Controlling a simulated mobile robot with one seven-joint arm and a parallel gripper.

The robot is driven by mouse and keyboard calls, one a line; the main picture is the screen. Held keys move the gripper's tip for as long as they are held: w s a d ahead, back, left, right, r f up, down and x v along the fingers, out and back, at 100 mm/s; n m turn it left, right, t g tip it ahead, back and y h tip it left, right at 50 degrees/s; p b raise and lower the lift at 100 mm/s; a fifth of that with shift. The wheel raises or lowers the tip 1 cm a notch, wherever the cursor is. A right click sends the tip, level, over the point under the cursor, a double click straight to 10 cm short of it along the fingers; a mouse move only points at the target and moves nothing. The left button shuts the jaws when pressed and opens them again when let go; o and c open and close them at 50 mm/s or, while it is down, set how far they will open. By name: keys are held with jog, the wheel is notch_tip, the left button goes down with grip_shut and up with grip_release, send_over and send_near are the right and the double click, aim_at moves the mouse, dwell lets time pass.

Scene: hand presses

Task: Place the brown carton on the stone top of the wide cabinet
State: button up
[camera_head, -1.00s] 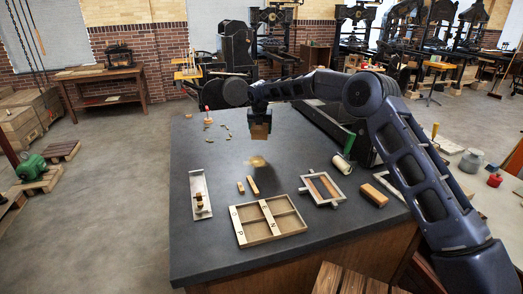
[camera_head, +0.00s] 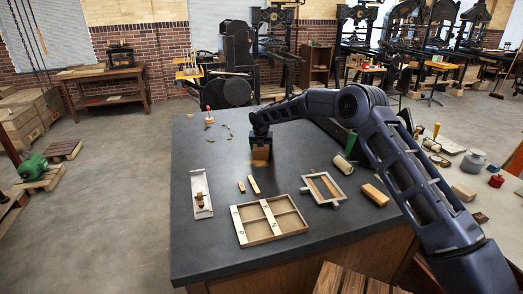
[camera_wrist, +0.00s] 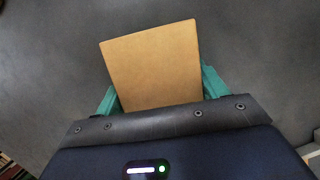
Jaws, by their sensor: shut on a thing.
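The brown carton (camera_head: 260,153) is between the fingers of my gripper (camera_head: 261,143), over the far middle part of the dark stone top (camera_head: 225,245) of the wide cabinet. In the wrist view the carton (camera_wrist: 153,65) shows its flat tan face, with my gripper's green fingers (camera_wrist: 160,88) on both sides of it. The carton's lower end is at or just above the stone; I cannot tell whether it touches. My gripper is shut on the carton and points down.
On the stone top lie a divided wooden tray (camera_head: 240,228), a small frame (camera_head: 338,197), a wooden block (camera_head: 375,195), two small sticks (camera_head: 253,185), a metal tool (camera_head: 196,183) and a roller (camera_head: 343,166). The stone left of the carton is clear.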

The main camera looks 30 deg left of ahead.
jog(key=o, duration=1.1)
jog(key=v, duration=1.2)
jog(key=shift+d, duration=0.1)
